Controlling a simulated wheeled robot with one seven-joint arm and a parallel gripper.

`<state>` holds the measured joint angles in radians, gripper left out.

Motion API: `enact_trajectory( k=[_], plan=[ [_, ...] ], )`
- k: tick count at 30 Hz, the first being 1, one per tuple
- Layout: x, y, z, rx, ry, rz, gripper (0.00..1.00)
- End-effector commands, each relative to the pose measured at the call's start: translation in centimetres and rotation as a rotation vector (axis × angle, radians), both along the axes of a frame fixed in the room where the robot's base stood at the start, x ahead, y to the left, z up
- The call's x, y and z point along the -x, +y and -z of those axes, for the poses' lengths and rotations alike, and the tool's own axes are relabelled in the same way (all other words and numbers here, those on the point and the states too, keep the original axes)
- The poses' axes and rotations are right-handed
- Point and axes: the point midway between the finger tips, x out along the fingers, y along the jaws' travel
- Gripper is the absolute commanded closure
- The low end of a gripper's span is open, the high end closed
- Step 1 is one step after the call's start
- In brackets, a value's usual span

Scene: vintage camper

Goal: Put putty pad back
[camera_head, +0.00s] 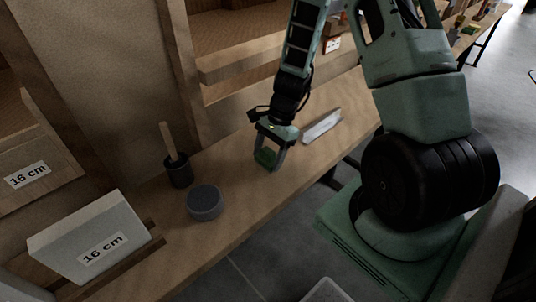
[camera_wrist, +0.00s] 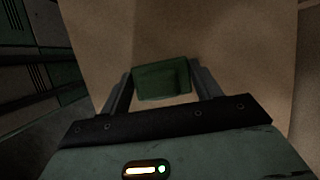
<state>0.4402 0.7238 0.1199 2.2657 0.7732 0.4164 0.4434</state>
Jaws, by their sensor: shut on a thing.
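The putty pad appears to be the small green block (camera_head: 265,157) at the end of my arm, over the wooden bench. In the wrist view the green block (camera_wrist: 162,80) sits between the two fingers. My gripper (camera_head: 270,158) is shut on it, and it also shows in the wrist view (camera_wrist: 162,88). Whether the block touches the bench top cannot be told. A round grey tin (camera_head: 205,203) stands on the bench to the left of my gripper. A dark cup (camera_head: 179,170) with a wooden handle in it stands behind the tin.
A pale bar (camera_head: 322,126) lies on the bench to the right of my gripper. A white box (camera_head: 90,238) marked 16 cm stands at the left. Wooden shelving (camera_head: 235,65) rises behind the bench (camera_head: 240,215). Bench top between tin and gripper is clear.

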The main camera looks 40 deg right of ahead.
Motion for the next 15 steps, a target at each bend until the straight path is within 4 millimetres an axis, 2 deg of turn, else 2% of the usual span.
enact_trajectory(
  k=[8,9,10,11,15],
  plan=[
    [-0.01,-0.01,0.34,0.0,0.0,-0.001,0.62],
    [-0.02,-0.01,0.23,0.001,0.0,-0.001,0.29],
    [-0.01,-0.01,0.21,0.001,0.0,-0.001,0.2],
    [-0.01,-0.01,0.2,0.001,0.0,-0.001,0.15],
    [-0.01,-0.01,0.19,0.001,0.0,-0.001,0.15]
  ],
)
